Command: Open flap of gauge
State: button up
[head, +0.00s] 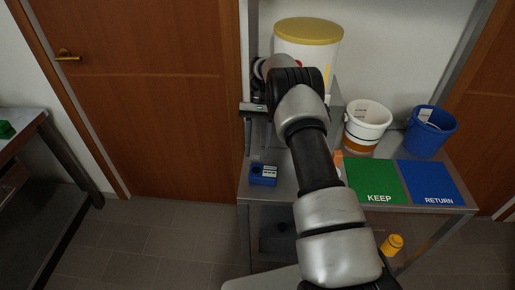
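My arm reaches across the metal table (335,201), and its wrist bends away to the left. My gripper (257,92) is small and dark at the table's back left, partly hidden by my own wrist. Its fingers are too small and covered to tell open from shut. Just below it is a grey device (253,108) with a small pale-green face and a dark handle-like part hanging down. It may be the gauge, but I cannot make out a flap or its state. I cannot tell whether my gripper touches it.
A white drum with a yellow lid (308,31) stands behind my wrist. A blue box (263,175) sits at the table's front left. Right are a green KEEP mat (377,178), a blue RETURN mat (427,180), a white bucket (366,123) and a blue bucket (432,139).

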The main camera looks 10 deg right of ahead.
aim_at(257, 163)
notch_tip(257, 163, up, 10)
jog(key=shift+f, duration=0.15)
jog(key=shift+b, duration=0.4)
